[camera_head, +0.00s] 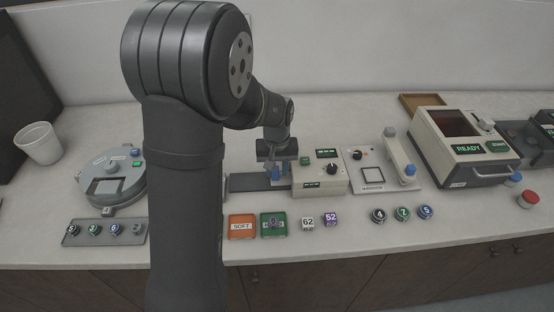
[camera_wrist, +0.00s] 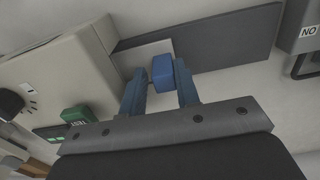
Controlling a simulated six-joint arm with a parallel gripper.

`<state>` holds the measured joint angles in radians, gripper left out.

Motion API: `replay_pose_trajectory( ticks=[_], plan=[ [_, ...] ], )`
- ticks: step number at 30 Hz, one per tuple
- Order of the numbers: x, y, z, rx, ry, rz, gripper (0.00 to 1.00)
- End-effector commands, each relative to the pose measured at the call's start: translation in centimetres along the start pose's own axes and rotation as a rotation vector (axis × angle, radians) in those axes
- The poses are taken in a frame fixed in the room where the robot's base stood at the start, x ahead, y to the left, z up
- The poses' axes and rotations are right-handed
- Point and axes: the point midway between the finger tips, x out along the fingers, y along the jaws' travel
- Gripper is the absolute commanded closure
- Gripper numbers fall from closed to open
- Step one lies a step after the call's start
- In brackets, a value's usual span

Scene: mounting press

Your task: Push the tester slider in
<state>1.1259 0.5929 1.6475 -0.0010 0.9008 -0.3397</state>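The tester (camera_head: 320,174) is a beige box with a black knob and green displays; it also shows at the left in the wrist view (camera_wrist: 60,80). Its slider carries a blue handle block (camera_wrist: 163,72), on a light plate beside the box's left side. A flat dark track (camera_head: 250,183) runs left from the tester; it shows in the wrist view (camera_wrist: 225,40). My gripper (camera_wrist: 160,75) has its two blue fingers on either side of the blue block, open, with a small gap showing on the left finger's side. In the head view my gripper (camera_head: 283,165) is above the track, hiding part of the handle.
A round grey machine (camera_head: 105,180) stands left. A press with a white arm (camera_head: 400,160) and a READY machine (camera_head: 465,148) stand right. An orange tray (camera_head: 242,227), a green tray (camera_head: 273,225) and small cubes lie in front. My arm hides part of the counter.

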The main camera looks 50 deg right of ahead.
Motion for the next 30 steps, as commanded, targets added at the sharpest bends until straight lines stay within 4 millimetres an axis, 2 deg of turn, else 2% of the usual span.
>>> replay_pose_trajectory(
  ticks=[5, 15, 21, 25, 30],
  plan=[
    [-2.3, 0.0, -0.1, 0.0, 0.005, 0.002, 0.71],
    [-10.6, 0.0, -0.1, 0.0, 0.006, 0.002, 0.71],
    [-14.7, 0.0, -0.1, 0.0, 0.004, 0.002, 0.71],
    [-16.3, 0.1, 0.0, 0.0, 0.003, 0.001, 0.71],
    [-17.2, 0.0, 0.0, 0.0, 0.0, 0.0, 0.71]
  ],
)
